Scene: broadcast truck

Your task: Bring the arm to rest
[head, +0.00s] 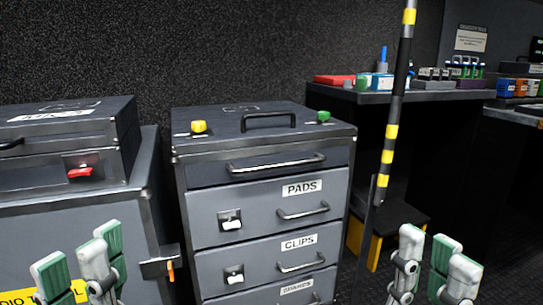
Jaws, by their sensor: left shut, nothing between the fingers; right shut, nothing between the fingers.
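My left gripper (78,258) shows at the bottom left of the head view, its white and green fingers pointing up. It is shut and holds nothing. It is in front of the grey cabinet at the left, with no contact that I can see. My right gripper (432,260) shows at the bottom right, also pointing up, shut and empty. It is in front of the dark floor area right of the drawer unit. The rest of both arms is out of view.
A grey drawer unit (258,215) labelled PADS and CLIPS stands in the middle. A grey case (100,130) sits on the left cabinet (150,190). A striped pole (400,80) rises near my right gripper. A yellow-black stool (405,215) and a loaded counter (400,97) are behind.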

